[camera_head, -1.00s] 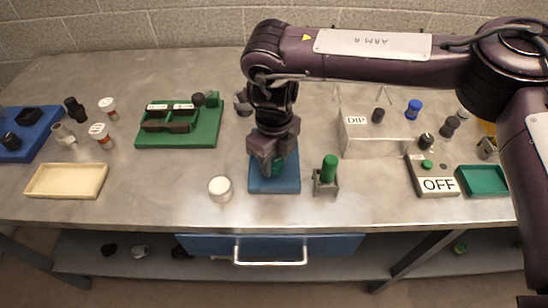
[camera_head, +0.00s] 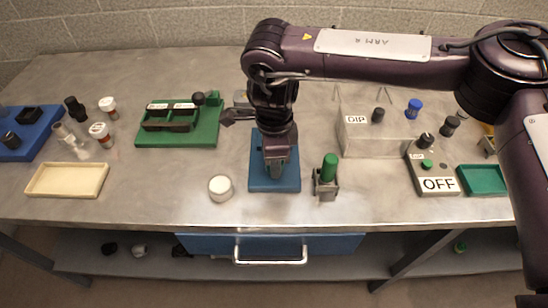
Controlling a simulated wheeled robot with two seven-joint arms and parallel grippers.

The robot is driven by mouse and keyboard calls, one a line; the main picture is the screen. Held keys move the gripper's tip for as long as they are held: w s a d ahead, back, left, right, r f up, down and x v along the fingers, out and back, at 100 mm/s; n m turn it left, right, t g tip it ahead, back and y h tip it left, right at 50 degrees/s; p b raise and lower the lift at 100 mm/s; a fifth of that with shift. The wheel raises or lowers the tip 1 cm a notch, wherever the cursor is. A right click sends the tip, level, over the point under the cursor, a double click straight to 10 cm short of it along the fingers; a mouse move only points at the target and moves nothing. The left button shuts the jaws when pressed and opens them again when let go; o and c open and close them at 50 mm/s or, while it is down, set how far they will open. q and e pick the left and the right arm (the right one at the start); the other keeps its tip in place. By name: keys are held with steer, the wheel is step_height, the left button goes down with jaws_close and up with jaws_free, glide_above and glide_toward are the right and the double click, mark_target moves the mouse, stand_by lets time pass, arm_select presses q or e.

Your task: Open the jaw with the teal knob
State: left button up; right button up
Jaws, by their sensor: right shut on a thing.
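My right gripper (camera_head: 277,172) points down over the blue base plate (camera_head: 262,183) at the middle of the bench. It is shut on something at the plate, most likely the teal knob. My gripper and wrist hide the knob and most of the jaw, so I cannot see how far the jaw is open. My left gripper is not in view.
A white round jar (camera_head: 221,188) stands left of the plate. A green-topped cylinder in a grey holder (camera_head: 327,176) stands close on the right. A green tray (camera_head: 205,135) lies left, and a "DIP" box (camera_head: 380,143) and "OFF" box (camera_head: 438,185) right.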

steer(key=shift+r+n, duration=0.15)
steer(key=shift+n, duration=0.35)
steer(key=o, duration=1)
